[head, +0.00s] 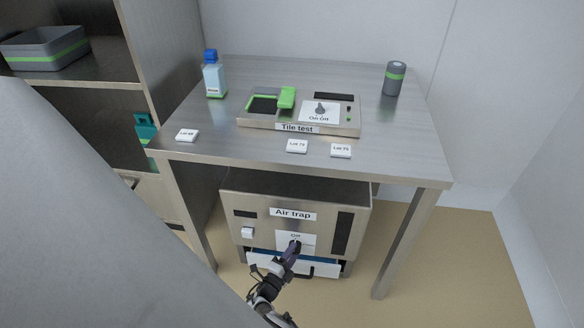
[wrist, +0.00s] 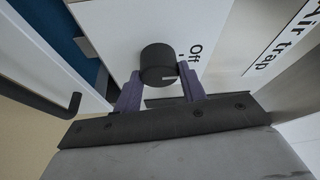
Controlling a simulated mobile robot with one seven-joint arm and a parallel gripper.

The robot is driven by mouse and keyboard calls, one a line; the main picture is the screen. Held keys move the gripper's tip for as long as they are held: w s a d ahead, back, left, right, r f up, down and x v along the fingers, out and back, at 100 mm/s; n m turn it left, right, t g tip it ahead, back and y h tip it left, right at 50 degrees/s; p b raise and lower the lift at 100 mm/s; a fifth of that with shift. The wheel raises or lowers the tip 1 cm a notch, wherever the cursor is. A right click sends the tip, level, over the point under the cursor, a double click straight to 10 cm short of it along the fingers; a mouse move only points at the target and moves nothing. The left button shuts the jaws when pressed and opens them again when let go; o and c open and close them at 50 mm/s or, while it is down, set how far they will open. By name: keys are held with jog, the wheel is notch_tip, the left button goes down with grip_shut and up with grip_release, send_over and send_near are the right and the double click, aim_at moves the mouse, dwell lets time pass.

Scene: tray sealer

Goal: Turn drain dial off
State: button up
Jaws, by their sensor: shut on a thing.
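The black round dial (wrist: 157,62) stands on a white plate (wrist: 118,28) marked "Off" in the wrist view. A short white line shows on its rim, on the lower right side in that view. The plate is on the front of the steel "Air trap" unit (head: 258,198) under the table in the head view. My gripper (wrist: 160,82) has its purple fingers on either side of the dial, shut on it. In the head view my gripper (head: 291,253) reaches the lower middle of the front and mostly hides the dial.
A white drawer (head: 325,269) with a black handle stands partly out below the dial, with blue inside. The table (head: 400,150) overhangs the unit; its legs stand at both sides. The "Tile test" device (head: 245,123), a bottle (head: 214,80) and a canister (head: 395,80) stand on top.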

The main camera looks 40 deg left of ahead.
dwell(0.3)
jog(key=o, duration=1)
jog(key=shift+s, duration=0.1)
